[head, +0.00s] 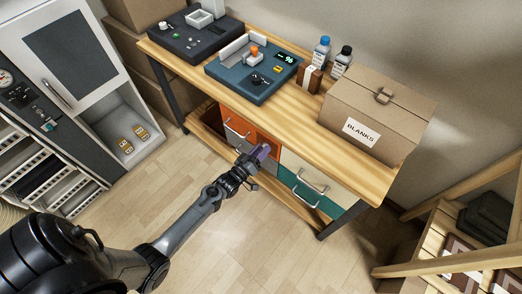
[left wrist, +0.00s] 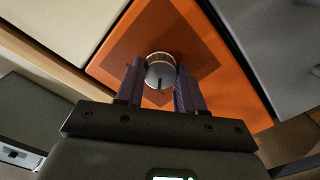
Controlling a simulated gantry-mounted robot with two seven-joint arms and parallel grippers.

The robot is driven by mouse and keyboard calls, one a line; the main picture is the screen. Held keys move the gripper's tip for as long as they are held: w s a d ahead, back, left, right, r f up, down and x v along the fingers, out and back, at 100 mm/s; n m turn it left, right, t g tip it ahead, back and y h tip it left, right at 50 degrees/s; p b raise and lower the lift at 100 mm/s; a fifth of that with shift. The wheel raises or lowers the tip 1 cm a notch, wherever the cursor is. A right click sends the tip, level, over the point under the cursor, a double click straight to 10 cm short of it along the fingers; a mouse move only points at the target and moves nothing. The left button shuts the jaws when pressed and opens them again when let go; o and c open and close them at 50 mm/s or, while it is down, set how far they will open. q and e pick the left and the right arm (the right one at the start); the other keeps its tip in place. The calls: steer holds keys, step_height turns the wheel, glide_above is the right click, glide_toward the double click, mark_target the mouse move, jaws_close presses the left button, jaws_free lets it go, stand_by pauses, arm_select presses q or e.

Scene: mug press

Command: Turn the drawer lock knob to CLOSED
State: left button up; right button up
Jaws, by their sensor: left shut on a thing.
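The lock knob (left wrist: 160,70) is a round silver knob with a dark mark on its face. It sits on a darker square patch of the orange drawer front (left wrist: 207,32). My left gripper (left wrist: 160,78) has its two fingers on either side of the knob and is shut on it. In the head view my left gripper (head: 262,153) is at the drawers under the bench and hides the knob. The orange drawer front (head: 233,118) shows in part there. Any lettering around the knob is not readable. My right gripper is not in view.
The wooden bench (head: 300,115) carries a blue press unit (head: 230,76), a dark unit (head: 185,40), two bottles (head: 321,50) and a BLANKS box (head: 375,110). Handled drawers (head: 310,180) are beside the gripper. A white cabinet (head: 75,50) stands left. The floor in front is clear.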

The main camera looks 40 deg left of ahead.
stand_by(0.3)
arm_select(q)
steer(key=o, duration=1)
steer(key=shift+o, duration=0.2)
steer(key=shift+s, duration=0.1)
steer(key=s+b, duration=0.1)
steer(key=s, duration=0.9)
steer(key=shift+s, duration=0.3)
steer(key=shift+d, duration=0.1)
